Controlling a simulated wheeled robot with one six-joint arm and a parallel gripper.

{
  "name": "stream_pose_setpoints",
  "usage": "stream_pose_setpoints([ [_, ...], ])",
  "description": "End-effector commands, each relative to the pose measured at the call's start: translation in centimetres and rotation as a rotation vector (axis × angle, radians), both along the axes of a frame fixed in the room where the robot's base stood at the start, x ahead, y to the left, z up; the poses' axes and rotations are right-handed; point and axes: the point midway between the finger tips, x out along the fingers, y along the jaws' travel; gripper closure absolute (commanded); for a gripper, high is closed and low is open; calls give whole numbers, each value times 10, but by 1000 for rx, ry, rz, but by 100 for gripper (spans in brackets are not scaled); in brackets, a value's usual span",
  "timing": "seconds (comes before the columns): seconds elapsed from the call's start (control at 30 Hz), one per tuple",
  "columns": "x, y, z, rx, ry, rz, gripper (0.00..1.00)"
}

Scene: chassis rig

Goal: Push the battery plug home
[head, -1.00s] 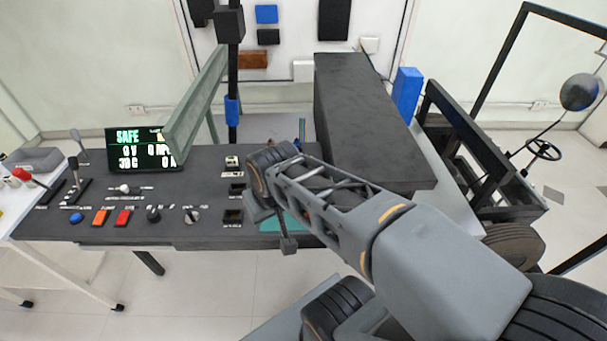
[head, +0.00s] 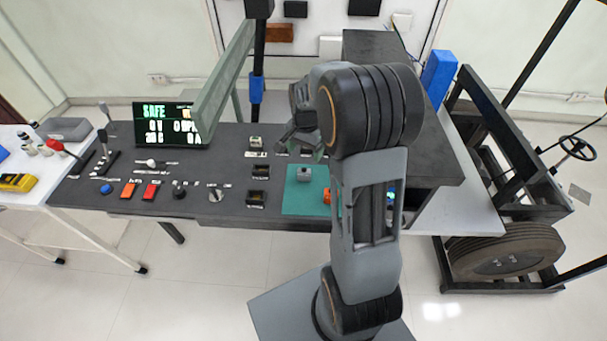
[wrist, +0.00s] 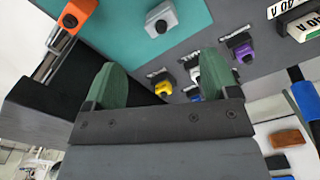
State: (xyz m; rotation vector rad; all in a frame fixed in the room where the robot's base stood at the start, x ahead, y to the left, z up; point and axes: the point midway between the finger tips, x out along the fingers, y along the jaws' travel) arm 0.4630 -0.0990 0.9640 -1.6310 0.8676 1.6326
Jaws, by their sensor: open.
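My gripper (wrist: 160,78) is open and empty, its two green fingers spread apart in the wrist view. In the wrist view a grey plug-like block (wrist: 162,17) with a dark end rests on the teal mat (wrist: 125,50). Yellow (wrist: 165,89), white (wrist: 195,74) and purple (wrist: 240,46) plug-like parts stand in a labelled row on the dark panel beyond my fingers. I cannot tell which part is the battery plug or how deep any sits. In the head view the grey block (head: 304,173) shows on the mat, and my arm hides part of the panel.
An orange-handled tool (wrist: 75,15) lies near the mat's edge. The console (head: 120,192) carries buttons, dark sockets (head: 256,198) and a screen (head: 171,125) reading SAFE. A slanted green-grey panel (head: 224,85) and a large black box (head: 405,120) flank my arm.

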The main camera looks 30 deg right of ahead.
Motion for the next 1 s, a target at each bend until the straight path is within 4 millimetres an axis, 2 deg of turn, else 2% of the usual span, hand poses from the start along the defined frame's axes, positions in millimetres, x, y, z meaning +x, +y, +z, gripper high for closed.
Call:
stream_pose_setpoints([
  [0.1, -1, 1, -19, 1, 4, 2, 20],
  [0.47, 0, 2, -44, 1, 2, 5, 20],
  [0.73, 1, 2, -79, 1, 3, 5, 20],
  [1.0, 1, 2, -89, 0, -1, 4, 20],
])
